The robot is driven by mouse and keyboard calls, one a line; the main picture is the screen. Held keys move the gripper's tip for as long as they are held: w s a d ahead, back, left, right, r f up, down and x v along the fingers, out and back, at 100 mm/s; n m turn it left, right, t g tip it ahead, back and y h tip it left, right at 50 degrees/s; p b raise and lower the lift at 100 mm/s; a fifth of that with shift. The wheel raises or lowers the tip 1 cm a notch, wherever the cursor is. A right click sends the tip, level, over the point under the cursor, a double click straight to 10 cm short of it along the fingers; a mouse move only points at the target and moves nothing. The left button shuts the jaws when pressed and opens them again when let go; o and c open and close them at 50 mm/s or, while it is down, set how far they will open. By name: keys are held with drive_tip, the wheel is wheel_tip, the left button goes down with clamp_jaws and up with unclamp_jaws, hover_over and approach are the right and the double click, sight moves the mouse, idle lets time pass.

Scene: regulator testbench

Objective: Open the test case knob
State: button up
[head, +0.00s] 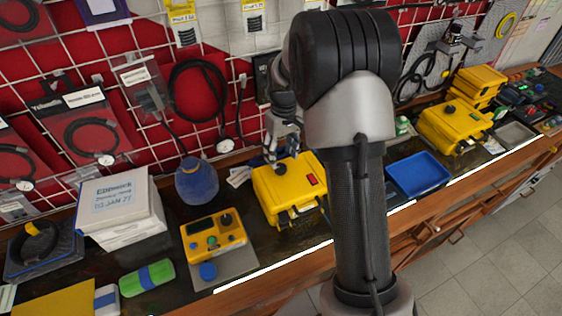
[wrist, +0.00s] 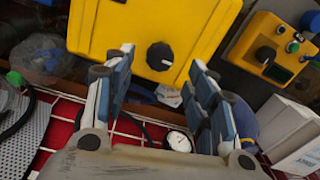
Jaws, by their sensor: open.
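The yellow test case (head: 265,196) lies on the workbench just left of my arm, with a red part on its top. Its round black knob (head: 280,169) is on the upper face, near the back edge. In the wrist view the knob (wrist: 159,56) shows dark with a light mark, on the yellow case face (wrist: 115,28). My gripper (head: 279,155) is at the back of the case, close to the knob. In the wrist view my gripper (wrist: 160,62) is open, one finger on each side of the knob, with nothing between the pads. Contact cannot be told.
A yellow control box (head: 213,236) with buttons stands left of the case, and a blue round container (head: 196,182) behind it. A blue tray (head: 418,174) and more yellow cases (head: 452,125) are to the right. A wire grid with hanging gauges rises behind the bench.

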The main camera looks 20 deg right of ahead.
sight(282, 166)
wheel_tip(282, 166, up, 7)
drive_tip(key=shift+d, duration=0.15)
idle(0.4)
